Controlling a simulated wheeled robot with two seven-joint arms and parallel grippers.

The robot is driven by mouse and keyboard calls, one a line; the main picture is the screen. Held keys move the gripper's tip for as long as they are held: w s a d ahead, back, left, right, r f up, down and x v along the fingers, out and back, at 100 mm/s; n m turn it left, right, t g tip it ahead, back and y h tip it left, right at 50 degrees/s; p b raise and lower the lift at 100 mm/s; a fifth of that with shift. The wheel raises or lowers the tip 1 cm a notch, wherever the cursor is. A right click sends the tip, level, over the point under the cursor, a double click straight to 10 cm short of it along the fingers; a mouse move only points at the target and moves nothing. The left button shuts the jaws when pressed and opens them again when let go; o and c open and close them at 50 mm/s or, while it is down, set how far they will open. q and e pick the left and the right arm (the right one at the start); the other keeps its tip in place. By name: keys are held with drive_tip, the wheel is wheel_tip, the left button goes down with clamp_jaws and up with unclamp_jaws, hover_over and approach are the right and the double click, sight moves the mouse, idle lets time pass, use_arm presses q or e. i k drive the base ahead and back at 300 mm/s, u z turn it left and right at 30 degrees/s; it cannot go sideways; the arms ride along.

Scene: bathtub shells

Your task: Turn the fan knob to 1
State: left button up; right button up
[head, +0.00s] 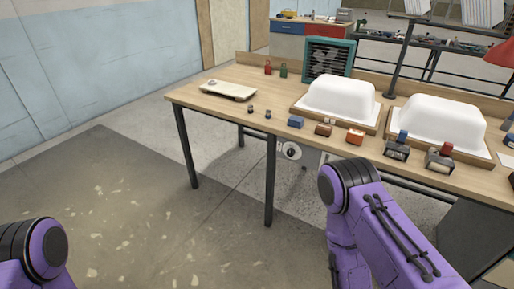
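A box fan with a teal frame and dark grille (328,58) stands at the back of the wooden workbench (215,106). A pale flat panel (236,92) lies near the bench's left end, with a small round knob-like piece (212,83) on it. I cannot tell whether this is the fan knob, and no number marks are readable. My two purple arms show at the bottom left and lower right, in front of the bench. Both grippers are out of view.
Two white tub shells (341,97) (435,120) sit on wooden bases. Along the front edge stand a blue block (295,122), an orange block (355,136) and several small items. Red and green weights stand left of the fan. The floor left of the bench is clear.

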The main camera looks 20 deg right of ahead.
sight(291, 152)
drive_tip(key=z, duration=0.15)
drive_tip(key=i, duration=0.75)
drive_tip(key=z, duration=0.95)
drive_tip(key=i, duration=0.35)
drive_tip(key=z, duration=0.4)
